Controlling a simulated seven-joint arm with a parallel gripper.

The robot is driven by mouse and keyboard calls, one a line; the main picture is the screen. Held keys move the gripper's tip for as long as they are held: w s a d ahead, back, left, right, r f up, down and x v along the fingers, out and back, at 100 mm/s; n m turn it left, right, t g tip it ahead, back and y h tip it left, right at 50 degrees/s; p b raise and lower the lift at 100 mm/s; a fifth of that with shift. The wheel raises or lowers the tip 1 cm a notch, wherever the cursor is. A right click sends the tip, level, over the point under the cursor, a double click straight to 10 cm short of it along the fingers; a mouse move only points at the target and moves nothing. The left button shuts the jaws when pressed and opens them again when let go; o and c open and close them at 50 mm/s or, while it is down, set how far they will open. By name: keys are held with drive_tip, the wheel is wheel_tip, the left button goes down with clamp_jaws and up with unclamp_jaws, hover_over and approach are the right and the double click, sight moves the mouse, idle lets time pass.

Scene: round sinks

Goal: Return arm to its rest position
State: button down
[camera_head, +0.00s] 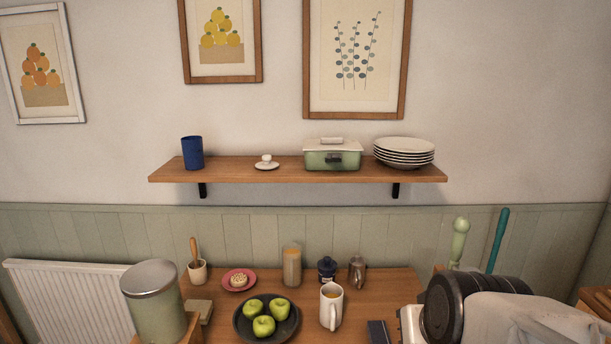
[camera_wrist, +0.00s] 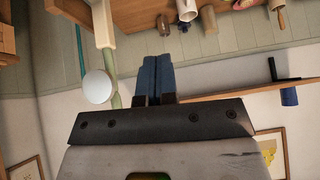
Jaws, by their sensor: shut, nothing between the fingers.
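My gripper (camera_wrist: 158,62) shows in the wrist view, its two blue fingers together and nothing between them. The fingers are in open air, with the wall and shelf behind them. In the head view my arm reaches in from the lower right, with a black ring and a pale link. The fingers cannot be told clearly there.
A wooden table (camera_head: 392,283) holds a white mug (camera_head: 331,309), a dark bowl (camera_head: 244,330) of green apples (camera_head: 264,326) and a glass jar (camera_head: 291,266). A wall shelf (camera_head: 225,173) carries a blue cup (camera_head: 192,153), green dish (camera_head: 332,158) and plates (camera_head: 404,151).

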drive_tip(key=shift+s+d+r+g+h, duration=0.1)
drive_tip(key=shift+s+d+g+h, duration=0.1)
drive_tip(key=shift+s+g, duration=1.15)
drive_tip(key=shift+s+d+g+h, duration=0.1)
drive_tip(key=shift+s+g+h, duration=0.1)
drive_tip(key=shift+s+g, duration=1.1)
